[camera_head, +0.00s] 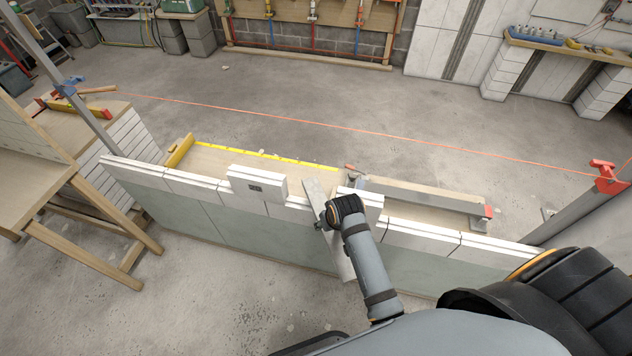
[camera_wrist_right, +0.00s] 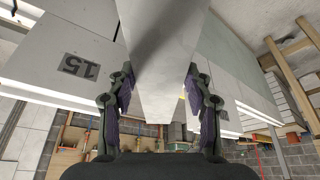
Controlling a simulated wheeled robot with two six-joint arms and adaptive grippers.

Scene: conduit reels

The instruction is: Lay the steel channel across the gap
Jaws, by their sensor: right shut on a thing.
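The steel channel (camera_head: 316,193) is a long, plain light-grey piece. My right gripper (camera_head: 330,214) is shut on it, and in the head view it runs crosswise to the low wall. In the right wrist view the channel (camera_wrist_right: 160,60) fills the space between the two fingers of my right gripper (camera_wrist_right: 158,88). The gap (camera_head: 300,200) lies between a raised white block with a dark mark (camera_head: 257,187) and another raised white block (camera_head: 362,203), partly behind my arm. I cannot tell whether the channel touches the wall. My left gripper is not in view.
A grey bar with a red end (camera_head: 425,194) lies behind the wall top on the right. A yellow strip (camera_head: 265,155) edges the board behind. An orange string (camera_head: 350,128) crosses beyond the wall. A wooden table (camera_head: 40,175) stands left. The floor beyond is mostly clear.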

